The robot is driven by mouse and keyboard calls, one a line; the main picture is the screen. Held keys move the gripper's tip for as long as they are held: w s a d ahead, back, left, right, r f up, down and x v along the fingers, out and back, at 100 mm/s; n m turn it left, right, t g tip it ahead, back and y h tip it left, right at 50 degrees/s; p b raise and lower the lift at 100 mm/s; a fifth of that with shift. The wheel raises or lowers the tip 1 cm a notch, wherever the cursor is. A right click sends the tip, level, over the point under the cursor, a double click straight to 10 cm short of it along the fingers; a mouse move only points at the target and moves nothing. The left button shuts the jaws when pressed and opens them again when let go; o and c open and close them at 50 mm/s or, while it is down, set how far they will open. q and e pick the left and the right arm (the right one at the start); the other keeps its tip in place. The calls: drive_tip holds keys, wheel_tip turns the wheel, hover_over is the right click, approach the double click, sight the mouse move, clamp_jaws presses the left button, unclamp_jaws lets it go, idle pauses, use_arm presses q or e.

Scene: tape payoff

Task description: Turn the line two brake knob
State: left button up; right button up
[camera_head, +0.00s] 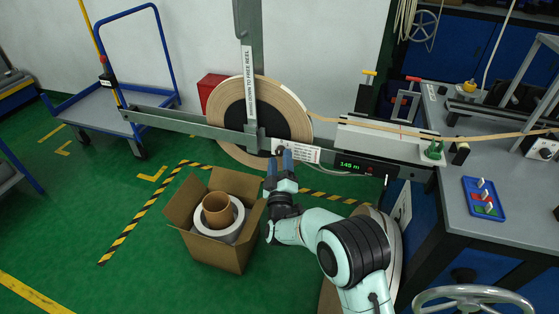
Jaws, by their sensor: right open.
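A small dark knob (280,151) sits on the grey rail below the tape reel, just left of a white label plate (300,152). I take it for the brake knob, but the label is too small to read. My right gripper (279,160) is open, its two blue fingers pointing up at the knob from the front. The fingertips overlap the knob's lower part, and I cannot tell whether they touch it. The knob's turned position is too small to make out. My left gripper is not in view.
The big tape reel (290,103) stands behind the rail, with tape running right past a display (357,165) reading 145 m. An open carton (215,255) stands on the floor at left. A grey workbench (510,215) with a blue tray (484,198) is at right.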

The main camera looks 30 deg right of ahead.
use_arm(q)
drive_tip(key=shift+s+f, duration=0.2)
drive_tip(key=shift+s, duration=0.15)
use_arm(e)
drive_tip(key=shift+x, duration=0.75)
clamp_jaws()
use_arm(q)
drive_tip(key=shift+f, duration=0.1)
